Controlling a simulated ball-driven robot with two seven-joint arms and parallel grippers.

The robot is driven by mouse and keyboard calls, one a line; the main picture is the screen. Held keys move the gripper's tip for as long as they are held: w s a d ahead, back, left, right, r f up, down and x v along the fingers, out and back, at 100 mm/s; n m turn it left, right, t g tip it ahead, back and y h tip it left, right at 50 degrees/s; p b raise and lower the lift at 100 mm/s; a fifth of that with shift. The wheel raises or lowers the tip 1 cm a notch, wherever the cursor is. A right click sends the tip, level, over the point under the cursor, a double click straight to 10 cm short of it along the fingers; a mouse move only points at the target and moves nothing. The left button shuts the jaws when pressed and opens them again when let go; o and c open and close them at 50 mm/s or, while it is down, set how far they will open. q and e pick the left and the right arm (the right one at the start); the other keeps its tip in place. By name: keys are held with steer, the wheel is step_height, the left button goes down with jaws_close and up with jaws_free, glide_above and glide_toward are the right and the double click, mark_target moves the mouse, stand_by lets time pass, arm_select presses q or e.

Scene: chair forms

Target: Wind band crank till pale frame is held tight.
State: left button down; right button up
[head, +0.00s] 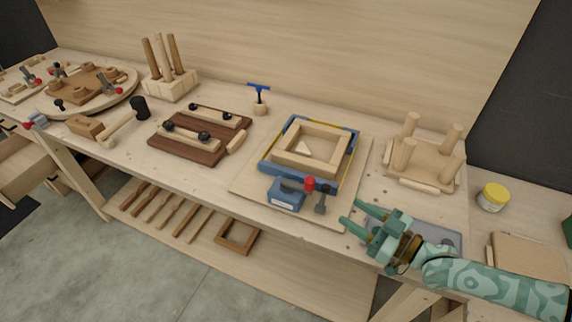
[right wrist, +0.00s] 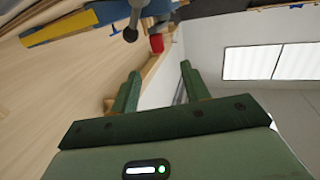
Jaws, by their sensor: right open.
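The pale wooden frame (head: 341,164) lies inside a blue and yellow band clamp (head: 265,162) on a pale board. The band's blue body (head: 285,196) sits at the near side, with a crank (head: 321,199) that has a dark end and a red knob (head: 310,184). In the right wrist view the red knob (right wrist: 157,43) and grey crank (right wrist: 133,20) show at the top, beyond the fingertips. My right gripper (head: 352,215) is open and empty, to the right of the crank and apart from it. My left gripper is not in view.
A pale block with upright legs (head: 425,162) stands right of the clamp, and a yellow-lidded jar (head: 492,197) farther right. A dark wooden board with clamps (head: 200,137) lies to the left. A blue T-handled tool (head: 259,97) stands behind.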

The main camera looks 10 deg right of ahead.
mark_target(314, 184)
steer(key=x, duration=0.5)
steer(key=b+x, duration=0.1)
steer(key=x, duration=0.9)
steer(key=shift+w+d+r+b, duration=0.15)
steer(key=shift+w+r+b, duration=0.2)
steer(key=shift+r+b, duration=0.05)
steer(key=shift+w+a, duration=0.3)
steer(key=shift+w, duration=0.05)
jaws_close()
steer(key=shift+r, duration=0.1)
